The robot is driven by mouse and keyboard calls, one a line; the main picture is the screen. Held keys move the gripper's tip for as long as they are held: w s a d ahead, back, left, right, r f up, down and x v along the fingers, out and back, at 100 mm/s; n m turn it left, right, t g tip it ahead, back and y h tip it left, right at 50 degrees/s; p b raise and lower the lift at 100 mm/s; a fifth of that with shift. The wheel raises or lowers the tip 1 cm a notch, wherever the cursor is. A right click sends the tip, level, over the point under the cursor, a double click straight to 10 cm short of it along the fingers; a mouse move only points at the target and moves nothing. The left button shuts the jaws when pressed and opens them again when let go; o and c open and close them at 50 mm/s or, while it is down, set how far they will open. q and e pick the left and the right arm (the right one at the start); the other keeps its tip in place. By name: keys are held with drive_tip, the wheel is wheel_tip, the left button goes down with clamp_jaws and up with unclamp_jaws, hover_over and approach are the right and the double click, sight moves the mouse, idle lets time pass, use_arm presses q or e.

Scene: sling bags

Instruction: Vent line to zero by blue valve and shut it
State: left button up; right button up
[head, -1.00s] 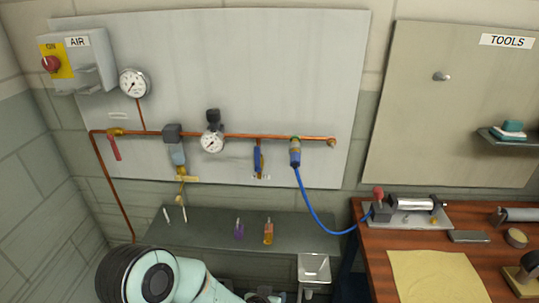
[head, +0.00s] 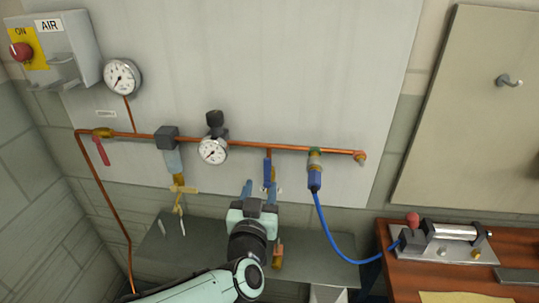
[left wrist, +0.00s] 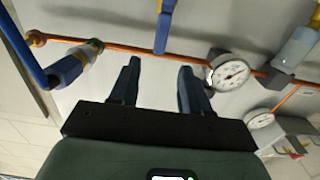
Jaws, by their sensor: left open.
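The blue valve (head: 267,172) hangs on a short drop from the copper air line (head: 240,145), its handle pointing down. It also shows in the left wrist view (left wrist: 163,32). My left gripper (head: 259,189) is open and empty just below it, fingers pointing up. In the left wrist view the gripper (left wrist: 159,76) has the handle ahead, between the fingers' directions and apart from them. A round gauge (head: 212,151) sits on the line left of the valve and shows in the left wrist view (left wrist: 231,73). Its needle is too small to read. My right gripper is not in view.
A blue hose (head: 325,223) runs from a coupling (head: 314,172) right of the valve to a device on the wooden bench (head: 425,280). A red-handled valve (head: 101,150) and a larger gauge (head: 122,77) are at left. A dark shelf (head: 165,250) lies below.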

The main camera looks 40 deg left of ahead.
sight(267, 165)
use_arm(q)
drive_tip(key=p+x, duration=0.1)
drive_tip(key=x, duration=1.1)
drive_tip(key=shift+w, duration=0.15)
clamp_jaws()
